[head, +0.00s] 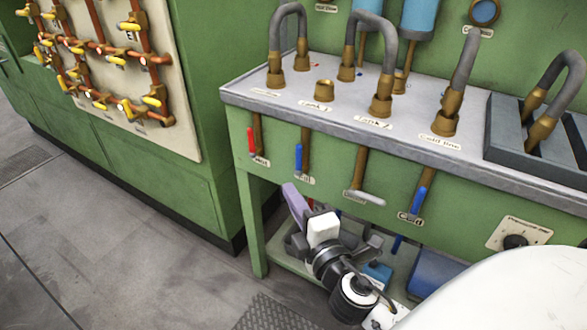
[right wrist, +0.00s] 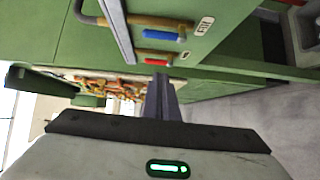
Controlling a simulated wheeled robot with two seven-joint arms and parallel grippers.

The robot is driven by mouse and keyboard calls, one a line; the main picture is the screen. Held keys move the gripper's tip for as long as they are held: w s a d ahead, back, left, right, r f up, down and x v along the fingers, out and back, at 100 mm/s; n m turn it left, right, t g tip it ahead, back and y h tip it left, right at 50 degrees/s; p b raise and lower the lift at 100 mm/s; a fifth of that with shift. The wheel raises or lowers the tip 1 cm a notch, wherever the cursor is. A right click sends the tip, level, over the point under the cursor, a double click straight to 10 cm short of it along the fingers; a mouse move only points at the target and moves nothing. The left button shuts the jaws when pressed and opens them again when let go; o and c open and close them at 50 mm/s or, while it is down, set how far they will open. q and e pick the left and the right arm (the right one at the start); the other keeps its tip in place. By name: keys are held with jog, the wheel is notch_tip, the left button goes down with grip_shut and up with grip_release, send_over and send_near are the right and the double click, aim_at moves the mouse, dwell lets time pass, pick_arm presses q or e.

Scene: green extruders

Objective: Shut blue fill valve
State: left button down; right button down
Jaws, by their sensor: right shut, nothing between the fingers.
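The blue fill valve handle (head: 298,158) is on a brass pipe on the green bench front, above the label "Fill" (head: 304,178). It points along the pipe, roughly upright. It also shows in the right wrist view (right wrist: 160,36), near its label (right wrist: 204,27). My right gripper (head: 291,190) is below and slightly left of the handle, with its fingers pointing up. The fingers are together and empty, apart from the handle. They also show in the right wrist view (right wrist: 162,88). My left gripper is not in view.
A red-handled valve (head: 252,141) is left of the fill valve. A pale sideways handle (head: 370,198) and another blue handle (head: 418,202) are to the right. Hoses (head: 290,30) rise from the bench top (head: 245,88). Open floor (head: 130,230) lies to the left.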

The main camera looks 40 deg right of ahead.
aim_at(299, 159)
jog(key=shift+w+d+r, duration=0.1)
jog(key=shift+r, duration=0.35)
jog(key=shift+w, duration=0.1)
jog(key=w+d+p, duration=0.1)
jog(key=w+d, duration=0.4)
jog(key=w, duration=0.2)
jog(key=shift+d, duration=0.35)
jog(key=shift+w, duration=0.1)
jog(key=shift+f, duration=0.1)
